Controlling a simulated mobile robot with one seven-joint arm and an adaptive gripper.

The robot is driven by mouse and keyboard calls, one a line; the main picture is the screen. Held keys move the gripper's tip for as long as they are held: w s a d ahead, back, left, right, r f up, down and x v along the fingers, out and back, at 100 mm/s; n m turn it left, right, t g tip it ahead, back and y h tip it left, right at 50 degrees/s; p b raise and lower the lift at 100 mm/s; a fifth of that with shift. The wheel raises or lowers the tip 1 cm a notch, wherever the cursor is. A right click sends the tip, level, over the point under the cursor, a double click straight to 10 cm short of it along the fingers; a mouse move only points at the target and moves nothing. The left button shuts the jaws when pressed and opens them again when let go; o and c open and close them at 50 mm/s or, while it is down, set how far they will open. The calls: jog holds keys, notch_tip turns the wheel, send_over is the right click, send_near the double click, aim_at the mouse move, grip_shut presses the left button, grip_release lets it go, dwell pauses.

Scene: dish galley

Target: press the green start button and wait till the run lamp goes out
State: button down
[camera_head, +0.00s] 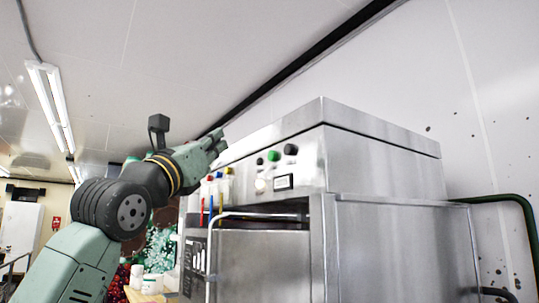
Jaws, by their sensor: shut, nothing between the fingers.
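The green start button (273,156) is on the upper front panel of a steel machine (380,165), right of centre in the head view. A pale, bright round piece (260,185) sits below it and looks like the run lamp; I cannot tell for sure whether it is lit. My gripper (220,140) is shut and empty. In the picture it is left of the green button and a little higher, and it appears apart from the panel. The depth between fingertips and panel is hard to judge.
A black round control (291,149) is right of the green button, and a small display (284,182) is below. A bar handle (260,214) crosses the machine's front. A dark green pipe (515,200) runs at right.

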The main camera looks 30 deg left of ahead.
aim_at(272, 156)
jog(key=w+d+b, duration=0.2)
jog(key=w+d, duration=0.1)
jog(key=w, duration=0.5)
jog(key=shift+d, duration=0.25)
jog(key=shift+w, duration=0.1)
dwell(1.3)
jog(key=shift+w+d, duration=0.15)
jog(key=shift+w, duration=0.25)
jog(key=shift+w+d+b, duration=0.2)
jog(key=shift+w+b, duration=0.2)
jog(key=shift+b, duration=0.1)
dwell(0.6)
jog(key=shift+s+a, duration=0.35)
jog(key=shift+s, duration=0.45)
